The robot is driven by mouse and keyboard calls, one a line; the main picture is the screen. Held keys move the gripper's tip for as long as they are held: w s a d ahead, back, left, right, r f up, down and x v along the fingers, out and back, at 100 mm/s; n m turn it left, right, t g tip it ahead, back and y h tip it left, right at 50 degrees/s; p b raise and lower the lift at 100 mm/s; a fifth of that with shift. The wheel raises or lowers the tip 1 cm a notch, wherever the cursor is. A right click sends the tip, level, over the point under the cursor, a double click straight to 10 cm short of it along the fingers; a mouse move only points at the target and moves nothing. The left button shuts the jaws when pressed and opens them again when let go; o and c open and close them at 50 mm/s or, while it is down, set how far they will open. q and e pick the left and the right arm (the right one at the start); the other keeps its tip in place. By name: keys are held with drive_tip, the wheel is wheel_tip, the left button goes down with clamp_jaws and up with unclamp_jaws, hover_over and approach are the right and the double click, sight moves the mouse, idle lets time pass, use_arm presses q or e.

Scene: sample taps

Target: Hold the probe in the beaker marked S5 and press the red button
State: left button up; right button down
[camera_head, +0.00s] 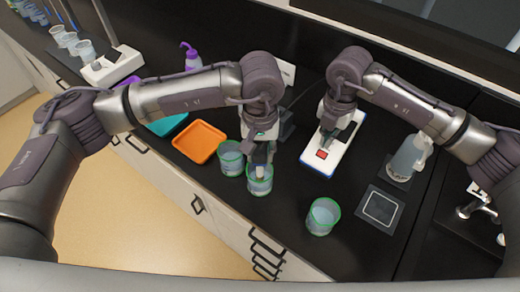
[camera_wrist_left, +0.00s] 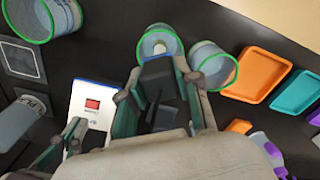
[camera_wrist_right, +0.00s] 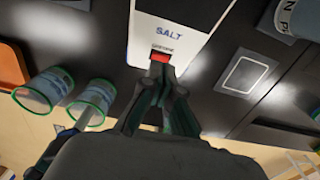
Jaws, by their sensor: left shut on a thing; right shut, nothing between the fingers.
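My left gripper (camera_head: 262,145) is shut on the dark probe (camera_wrist_left: 158,72). The probe's pale tip (camera_head: 260,171) is inside the middle green-rimmed beaker (camera_head: 260,186), also seen in the left wrist view (camera_wrist_left: 158,40). Another beaker (camera_head: 230,164) stands close to its left, and a third (camera_head: 321,219) stands apart at the front right. No S5 mark is readable. The white and blue meter (camera_head: 345,148), lettered SALT in the right wrist view, has a red button (camera_head: 322,154). My right gripper (camera_wrist_right: 160,80) is shut and empty, its tips close to the button (camera_wrist_right: 160,57); contact cannot be told.
An orange tray (camera_head: 199,142) and teal tray (camera_head: 168,125) lie left of the beakers. A purple-capped bottle (camera_head: 191,58) stands behind. On the right are a wash bottle (camera_head: 408,157) and a dark mat with a pale square (camera_head: 381,208). More beakers stand far left.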

sight(322, 153)
drive_tip(key=shift+f, duration=2)
drive_tip(key=shift+r, duration=3.55)
use_arm(q)
drive_tip(key=shift+r, duration=0.15)
idle(0.5)
